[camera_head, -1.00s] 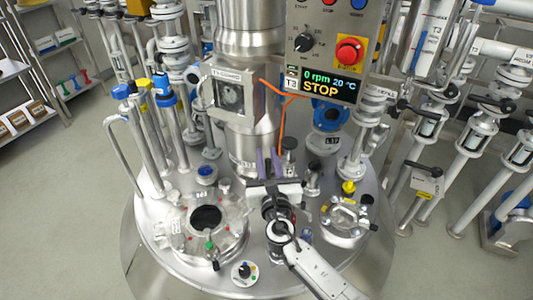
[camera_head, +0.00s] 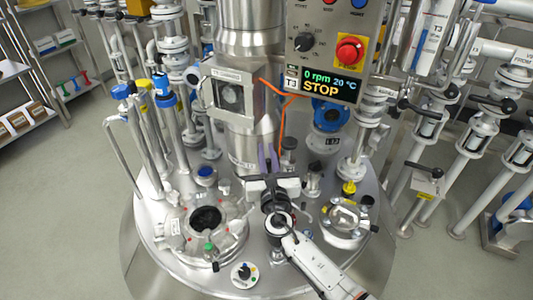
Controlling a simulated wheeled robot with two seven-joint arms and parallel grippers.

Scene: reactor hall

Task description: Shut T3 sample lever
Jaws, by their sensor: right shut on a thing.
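My right gripper (camera_head: 268,158) reaches over the lid of the T3 vessel, with its purple-grey fingers pointing away from me, close in front of the central steel column. Its fingers are close together and shut on a small part that they mostly hide, which I take to be the T3 sample lever. I cannot make out the lever's handle or its angle. A dark-capped fitting (camera_head: 288,146) stands just right of the fingertips. My left gripper is not in view.
The T3 control panel (camera_head: 325,45) hangs above right and its display reads 0 rpm, 20 °C, STOP. A round open port (camera_head: 228,240) lies left of my arm, and a sight-glass flange (camera_head: 345,222) lies right. Pipes crowd both sides. An orange cable (camera_head: 281,128) hangs by the column.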

